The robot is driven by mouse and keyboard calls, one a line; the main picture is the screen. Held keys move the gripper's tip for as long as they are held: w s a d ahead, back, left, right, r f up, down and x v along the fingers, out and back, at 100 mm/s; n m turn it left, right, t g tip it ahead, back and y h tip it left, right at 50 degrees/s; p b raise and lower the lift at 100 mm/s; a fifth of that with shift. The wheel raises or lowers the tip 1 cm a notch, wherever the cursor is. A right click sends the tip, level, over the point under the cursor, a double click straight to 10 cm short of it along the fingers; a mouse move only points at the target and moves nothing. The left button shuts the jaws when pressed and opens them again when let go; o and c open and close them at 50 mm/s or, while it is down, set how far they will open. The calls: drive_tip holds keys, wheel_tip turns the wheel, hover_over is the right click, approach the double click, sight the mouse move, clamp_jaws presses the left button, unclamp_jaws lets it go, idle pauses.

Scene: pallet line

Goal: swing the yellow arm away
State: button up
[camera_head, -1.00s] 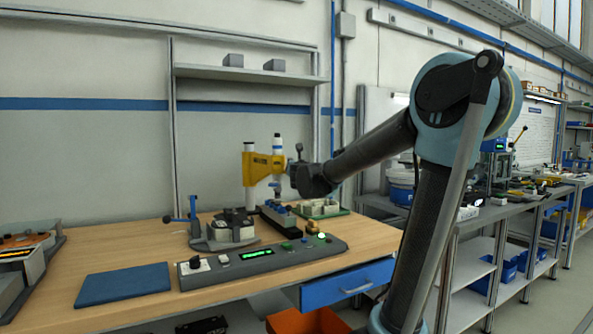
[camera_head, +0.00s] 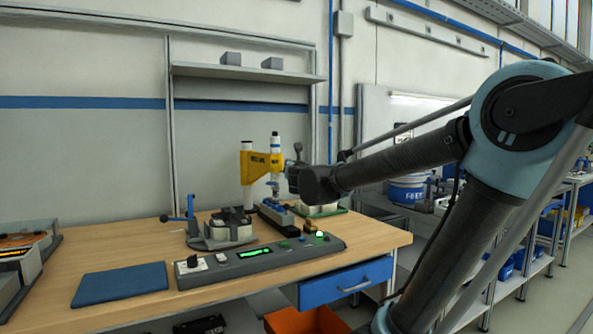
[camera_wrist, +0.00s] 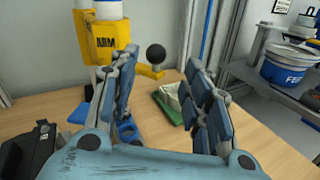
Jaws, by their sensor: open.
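In the wrist view the yellow arm (camera_wrist: 108,42) is at the upper left. A black ball knob (camera_wrist: 156,54) on a small yellow bracket shows to its right. My gripper (camera_wrist: 160,62) is open, and the knob appears between its two fingers, beyond or level with the tips; I see no contact. In the head view my gripper (camera_head: 294,168) is just right of the yellow arm, partly hidden by my wrist.
Below the yellow arm is a black fixture with blue-grey parts (camera_head: 276,216). A green tray (camera_wrist: 172,104) with a pale part lies to its right. A clamp station (camera_head: 226,228) and a control panel (camera_head: 262,258) stand nearer. The blue mat (camera_head: 120,284) is clear.

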drive_tip(key=shift+s+d, duration=0.1)
drive_tip(key=shift+s, duration=1.8)
drive_tip(key=s+d+f+m+g+h, duration=0.3)
drive_tip(key=s+d+f+m+g, duration=0.15)
drive_tip(key=d+f+m, duration=0.5)
drive_tip(key=s+d+f+m+g+h, duration=0.3)
drive_tip(key=s+d+f+m, duration=0.3)
drive_tip(key=d+f+m, duration=0.4)
drive_tip(key=s+a+f+m+g+y, duration=0.1)
drive_tip(key=s+f+m+g+y, duration=0.1)
drive_tip(key=s+f+m+g, duration=0.2)
drive_tip(key=s+a+f+m+g+y, duration=0.1)
drive_tip(key=s+f+m+g+y, duration=0.2)
drive_tip(key=s+f+m, duration=0.7)
drive_tip(key=s+f+g, duration=0.1)
drive_tip(key=s+f, duration=0.1)
drive_tip(key=s, duration=0.4)
drive_tip(key=shift+s+a+f, duration=0.35)
drive_tip(key=shift+m, duration=0.25)
